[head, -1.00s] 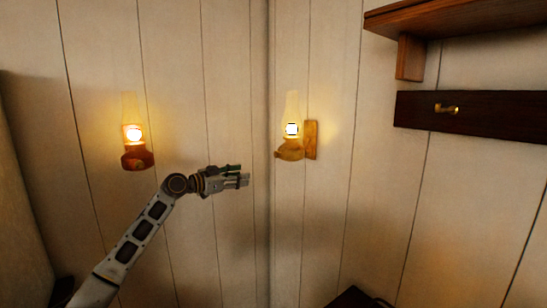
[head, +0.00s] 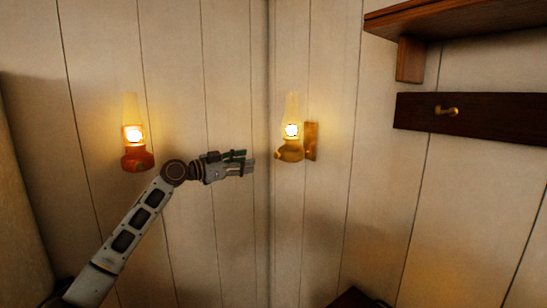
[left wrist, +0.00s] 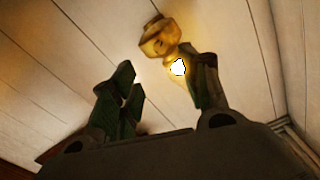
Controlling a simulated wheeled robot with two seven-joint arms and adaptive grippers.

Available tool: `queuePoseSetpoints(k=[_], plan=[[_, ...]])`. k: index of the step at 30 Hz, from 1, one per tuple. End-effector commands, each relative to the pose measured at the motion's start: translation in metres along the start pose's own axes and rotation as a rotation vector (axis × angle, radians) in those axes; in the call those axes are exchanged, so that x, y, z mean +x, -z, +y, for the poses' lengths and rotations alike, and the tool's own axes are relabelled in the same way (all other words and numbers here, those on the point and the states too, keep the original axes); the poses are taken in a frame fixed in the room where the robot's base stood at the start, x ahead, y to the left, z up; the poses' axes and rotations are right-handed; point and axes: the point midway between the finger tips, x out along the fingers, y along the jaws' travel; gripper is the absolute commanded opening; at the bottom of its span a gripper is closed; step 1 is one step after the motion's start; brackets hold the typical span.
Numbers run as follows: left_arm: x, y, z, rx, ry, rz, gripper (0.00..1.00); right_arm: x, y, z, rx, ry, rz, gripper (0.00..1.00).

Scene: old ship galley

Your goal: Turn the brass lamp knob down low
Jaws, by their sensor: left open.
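The brass lamp (head: 290,152) hangs lit on a wooden bracket on the wall just right of the corner. Its glass chimney glows. Its knob is too small to make out clearly in the head view. In the left wrist view the brass lamp (left wrist: 158,38) shows at the top, its bright flame beside the right finger. My left gripper (head: 250,163) is open and empty, just left of the lamp base and slightly below it, apart from it in the picture. Its two fingers also show spread in the left wrist view (left wrist: 160,90). My right gripper is not in view.
A second lit lamp with a reddish base (head: 137,158) is on the left wall, above my left arm. A wooden shelf (head: 470,20) and a dark board with a brass hook (head: 447,111) are at the upper right. The wall below the brass lamp is clear.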

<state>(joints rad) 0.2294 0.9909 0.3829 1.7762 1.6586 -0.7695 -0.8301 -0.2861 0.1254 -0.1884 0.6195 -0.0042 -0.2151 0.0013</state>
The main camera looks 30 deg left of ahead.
Motion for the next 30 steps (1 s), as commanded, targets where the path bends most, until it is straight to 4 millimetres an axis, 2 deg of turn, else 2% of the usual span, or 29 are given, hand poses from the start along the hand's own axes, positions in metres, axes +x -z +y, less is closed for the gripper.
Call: queuePoseSetpoints(k=[7,15,30], plan=[[0.017,0.002,-0.001,0.001,0.001,-0.001,0.46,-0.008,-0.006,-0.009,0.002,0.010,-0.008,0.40],[0.036,0.002,-0.001,0.000,0.001,0.000,0.46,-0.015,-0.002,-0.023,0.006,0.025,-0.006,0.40],[0.072,0.002,-0.001,0.000,0.001,-0.001,0.46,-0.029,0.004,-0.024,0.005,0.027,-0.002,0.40]])
